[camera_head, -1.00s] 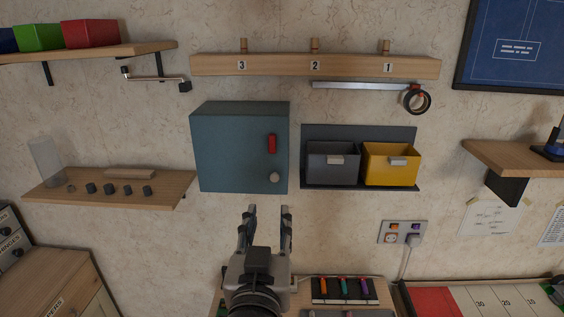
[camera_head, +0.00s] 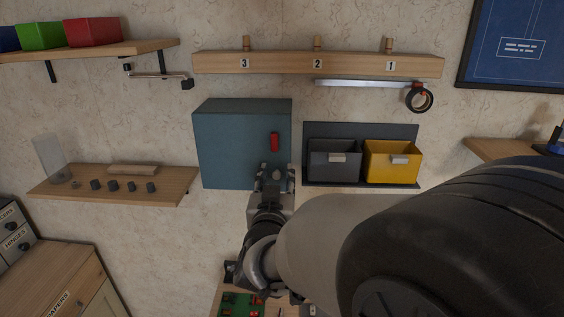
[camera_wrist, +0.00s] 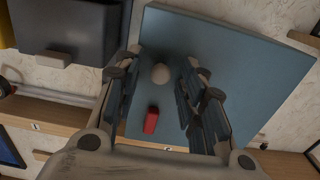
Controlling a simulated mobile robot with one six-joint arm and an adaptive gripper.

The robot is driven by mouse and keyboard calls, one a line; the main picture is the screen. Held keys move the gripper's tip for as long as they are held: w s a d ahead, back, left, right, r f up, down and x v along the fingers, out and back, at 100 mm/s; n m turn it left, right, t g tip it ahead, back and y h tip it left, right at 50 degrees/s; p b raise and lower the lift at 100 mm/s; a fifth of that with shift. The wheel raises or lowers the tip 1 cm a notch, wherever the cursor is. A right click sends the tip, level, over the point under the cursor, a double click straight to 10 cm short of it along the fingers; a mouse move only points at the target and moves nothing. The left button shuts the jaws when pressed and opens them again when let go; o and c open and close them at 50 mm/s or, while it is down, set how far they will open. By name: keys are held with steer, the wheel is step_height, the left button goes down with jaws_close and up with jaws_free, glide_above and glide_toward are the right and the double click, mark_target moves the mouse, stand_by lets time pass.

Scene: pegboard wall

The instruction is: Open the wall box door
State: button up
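The wall box (camera_head: 232,140) is a blue-grey box on the wall, and its door is shut. A red handle (camera_head: 275,142) sits on the right side of the door; it also shows in the wrist view (camera_wrist: 151,120). A round pale knob (camera_wrist: 160,73) is on the door below the red handle. My gripper (camera_head: 275,174) is in front of the lower right of the door. In the wrist view, its two fingers (camera_wrist: 160,85) are spread apart, with the knob and the red handle seen between them. Contact with the knob cannot be told.
A grey bin (camera_head: 333,163) and a yellow bin (camera_head: 392,163) hang just right of the box. A shelf with small dark blocks (camera_head: 113,185) is at the left. A numbered peg rail (camera_head: 318,64) runs above. My arm covers the lower right.

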steer(key=shift+c, duration=0.4)
jaws_close()
stand_by(0.4)
